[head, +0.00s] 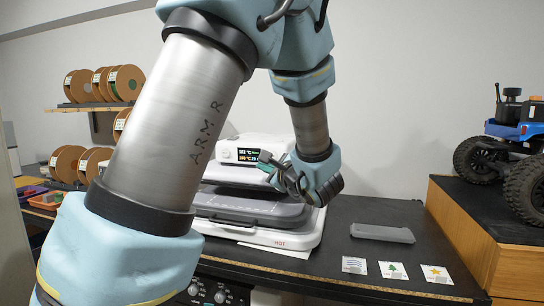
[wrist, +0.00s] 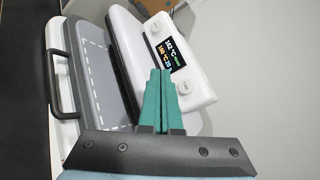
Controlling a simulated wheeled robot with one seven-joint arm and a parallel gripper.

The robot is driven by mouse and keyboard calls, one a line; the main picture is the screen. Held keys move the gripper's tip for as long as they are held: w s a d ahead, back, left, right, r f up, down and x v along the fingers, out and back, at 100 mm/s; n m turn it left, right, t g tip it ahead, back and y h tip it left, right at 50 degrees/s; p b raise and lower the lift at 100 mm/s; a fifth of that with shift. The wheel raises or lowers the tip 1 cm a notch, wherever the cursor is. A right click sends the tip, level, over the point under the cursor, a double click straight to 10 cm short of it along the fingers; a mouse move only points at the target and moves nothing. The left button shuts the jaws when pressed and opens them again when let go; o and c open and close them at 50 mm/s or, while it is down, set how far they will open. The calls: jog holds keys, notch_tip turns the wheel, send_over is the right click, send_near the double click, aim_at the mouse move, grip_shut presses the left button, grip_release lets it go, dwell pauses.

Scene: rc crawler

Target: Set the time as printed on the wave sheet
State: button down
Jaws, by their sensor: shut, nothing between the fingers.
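A white and grey heat press (head: 270,210) stands on the dark bench, with "HOT" on its front. Its control panel has a dark display (wrist: 176,52) with white, orange and green temperature lines. A round white knob (wrist: 154,27) is at one end of the display and a second knob (wrist: 185,87) at the other. My gripper (wrist: 161,74) is shut and empty; its green fingertips point at the panel near the second knob. I cannot tell whether they touch it. The wave sheet (head: 354,265), with blue waves, lies on the bench; its print is too small to read.
A tree sheet (head: 393,270) and a star sheet (head: 436,274) lie beside the wave sheet. A grey flat block (head: 382,233) is behind them. An RC crawler (head: 510,150) stands on a wooden box at right. Filament spools (head: 105,84) fill shelves at left.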

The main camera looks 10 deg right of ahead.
aim_at(274, 158)
jog(key=shift+w+d+p, duration=0.15)
jog(key=shift+w+d, duration=0.45)
jog(key=shift+w, duration=0.45)
jog(key=shift+w+d+p, duration=0.2)
jog(key=shift+w+d, duration=0.35)
jog(key=shift+w, duration=0.55)
jog(key=shift+w+d+p, duration=0.15)
jog(key=shift+w+d, duration=0.45)
jog(key=shift+w, duration=0.45)
jog(key=shift+w, duration=0.15)
jog(key=shift+w+d+b, duration=0.2)
jog(key=shift+b, duration=0.15)
jog(key=shift+w+d, duration=0.2)
jog(key=shift+w, duration=0.2)
jog(key=shift+s+b, duration=0.1)
jog(key=shift+b, duration=0.2)
jog(key=shift+s+a+b, duration=0.45)
jog(key=shift+s, duration=0.2)
jog(key=shift+s, duration=0.1)
